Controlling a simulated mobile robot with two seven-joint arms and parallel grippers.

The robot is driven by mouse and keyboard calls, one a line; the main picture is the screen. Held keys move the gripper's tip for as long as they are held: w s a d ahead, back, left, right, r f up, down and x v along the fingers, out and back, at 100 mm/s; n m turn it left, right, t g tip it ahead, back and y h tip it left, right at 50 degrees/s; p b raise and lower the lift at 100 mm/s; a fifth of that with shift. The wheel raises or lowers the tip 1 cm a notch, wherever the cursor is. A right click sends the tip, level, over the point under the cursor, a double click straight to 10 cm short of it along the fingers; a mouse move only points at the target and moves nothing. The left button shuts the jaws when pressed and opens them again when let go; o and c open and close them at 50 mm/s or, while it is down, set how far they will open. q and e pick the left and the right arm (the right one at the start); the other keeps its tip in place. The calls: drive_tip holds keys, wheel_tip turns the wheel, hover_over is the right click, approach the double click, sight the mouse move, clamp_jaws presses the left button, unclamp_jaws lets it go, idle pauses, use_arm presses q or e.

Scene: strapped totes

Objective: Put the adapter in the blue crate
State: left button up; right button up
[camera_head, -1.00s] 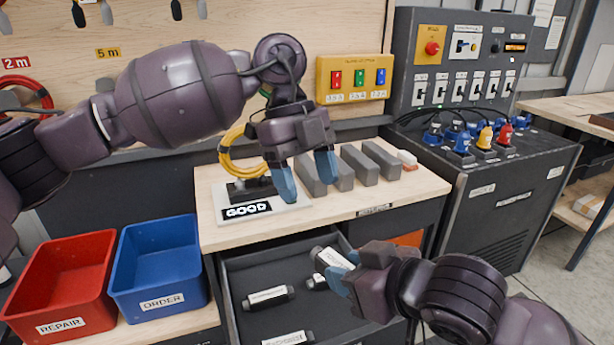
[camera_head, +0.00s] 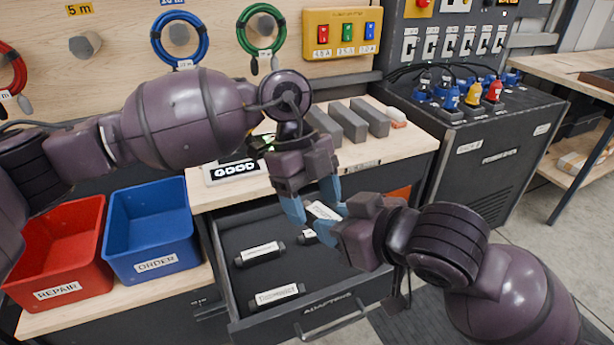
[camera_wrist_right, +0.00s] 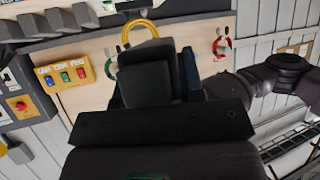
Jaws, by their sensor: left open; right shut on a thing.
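The blue crate (camera_head: 125,257), labelled ORDER, stands at the left in the head view, and the part of its inside that shows looks empty. My right gripper (camera_head: 332,221) is shut on an adapter (camera_head: 322,210), a dark cylinder with a white label, held over the open drawer. My left gripper (camera_head: 314,200) is open, its blue fingertips close around or beside that same adapter; I cannot tell whether they touch it. More adapters lie in the drawer, one at the left (camera_head: 260,254) and one at the front (camera_head: 277,295); another is partly hidden below the grippers.
The red REPAIR crate (camera_head: 60,280) stands left of the blue crate. The drawer (camera_head: 330,307) labelled ADAPTERS is pulled out below the worktop. The GOOD stand (camera_head: 235,170) and several grey blocks (camera_head: 348,122) are on the worktop. A dark cabinet with plugs (camera_head: 490,150) stands right.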

use_arm(q)
drive_tip(key=shift+s+d+f, duration=0.15)
drive_tip(key=shift+f, duration=0.3)
drive_tip(key=c, duration=1.1)
drive_tip(key=shift+o, duration=0.2)
use_arm(e)
drive_tip(key=o, duration=1.1)
drive_tip(key=shift+c, duration=0.2)
